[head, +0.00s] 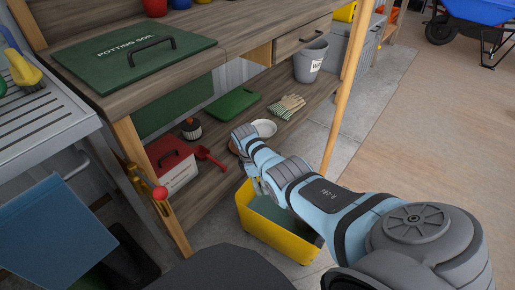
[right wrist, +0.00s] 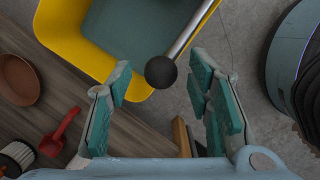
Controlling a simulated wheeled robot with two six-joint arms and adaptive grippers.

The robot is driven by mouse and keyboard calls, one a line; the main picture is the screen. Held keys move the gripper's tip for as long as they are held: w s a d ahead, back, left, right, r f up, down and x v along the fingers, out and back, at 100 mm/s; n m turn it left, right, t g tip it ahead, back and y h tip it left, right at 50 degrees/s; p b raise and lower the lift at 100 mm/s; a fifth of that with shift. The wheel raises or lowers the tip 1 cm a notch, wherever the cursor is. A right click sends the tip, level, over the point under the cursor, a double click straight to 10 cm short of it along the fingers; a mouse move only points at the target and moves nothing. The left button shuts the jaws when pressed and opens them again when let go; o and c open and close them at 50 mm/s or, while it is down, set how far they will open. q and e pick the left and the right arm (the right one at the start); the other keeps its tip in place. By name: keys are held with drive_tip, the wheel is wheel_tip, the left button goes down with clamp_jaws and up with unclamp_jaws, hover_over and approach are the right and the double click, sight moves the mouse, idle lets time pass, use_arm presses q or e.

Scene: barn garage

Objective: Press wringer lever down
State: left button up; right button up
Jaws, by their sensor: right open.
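A yellow bucket (head: 278,238) stands on the floor in front of the bench's lower shelf, partly behind my right arm in the head view. In the right wrist view the bucket (right wrist: 72,45) fills the upper left, with a grey-green inside. The wringer lever (right wrist: 187,35) is a metal rod that runs across the bucket's edge and ends in a black ball knob (right wrist: 160,71). My right gripper (right wrist: 161,82) is open, its teal-padded fingers on either side of the knob; I cannot tell whether they touch it. The lever is hidden in the head view. My left gripper is not in view.
The lower shelf (head: 222,197) beside the bucket holds a red scoop (head: 208,157), a red-lidded box (head: 170,165), a brush (head: 191,128) and gloves (head: 287,107). A wooden post (head: 348,85) rises behind my arm.

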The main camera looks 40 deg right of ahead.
drive_tip(key=s+v, duration=0.1)
drive_tip(key=v, duration=0.9)
drive_tip(key=shift+w, duration=0.4)
